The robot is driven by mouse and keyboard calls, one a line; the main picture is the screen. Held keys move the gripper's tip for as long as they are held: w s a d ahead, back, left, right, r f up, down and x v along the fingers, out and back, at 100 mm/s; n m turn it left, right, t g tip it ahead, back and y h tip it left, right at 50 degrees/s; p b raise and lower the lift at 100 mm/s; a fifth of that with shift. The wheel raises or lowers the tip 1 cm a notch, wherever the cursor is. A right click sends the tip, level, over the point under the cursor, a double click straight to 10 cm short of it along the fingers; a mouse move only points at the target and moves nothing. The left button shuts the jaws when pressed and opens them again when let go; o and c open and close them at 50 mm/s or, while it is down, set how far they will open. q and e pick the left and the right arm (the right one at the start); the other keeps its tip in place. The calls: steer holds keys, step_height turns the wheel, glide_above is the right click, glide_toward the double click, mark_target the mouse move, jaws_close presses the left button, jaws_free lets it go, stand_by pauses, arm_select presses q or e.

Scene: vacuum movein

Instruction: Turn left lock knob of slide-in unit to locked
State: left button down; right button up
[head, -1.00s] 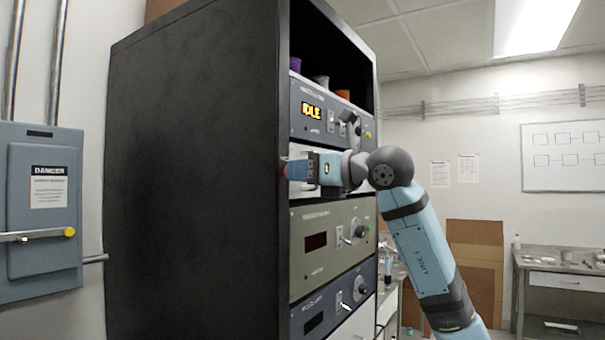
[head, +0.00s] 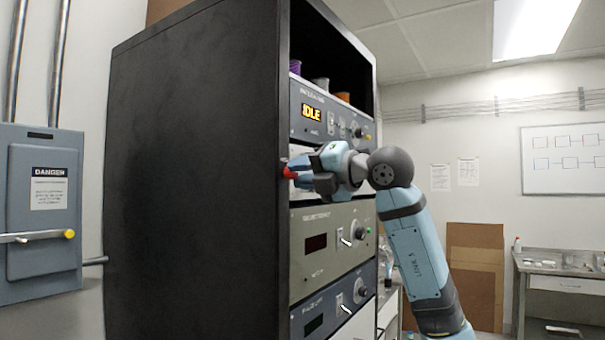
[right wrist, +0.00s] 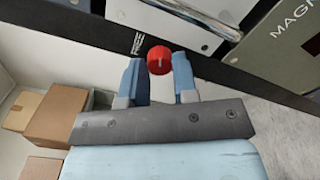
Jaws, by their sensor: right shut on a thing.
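The red lock knob (right wrist: 159,60) shows in the right wrist view on a dark strip, with a pale pointer line on its face and lettering beside it that seems to read "FREE". My right gripper (right wrist: 159,82) is shut on the knob, one blue finger on each side. In the head view the right gripper (head: 300,175) reaches the left front edge of the rack, and a bit of red knob (head: 289,173) shows at its fingertips. The slide-in unit (head: 291,196) is mostly hidden behind my gripper. My left gripper is not in view.
Small cups (head: 343,96) stand on top of the upper unit. A grey electrical box (head: 42,200) is on the left wall.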

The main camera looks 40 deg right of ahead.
steer(key=shift+m, duration=2.1)
steer(key=o, duration=0.9)
steer(key=shift+o, duration=0.2)
steer(key=b+v, duration=0.1)
steer(key=v, duration=1.3)
steer(key=shift+b, duration=0.4)
steer(key=shift+w+f, duration=0.1)
steer(key=shift+w, duration=0.05)
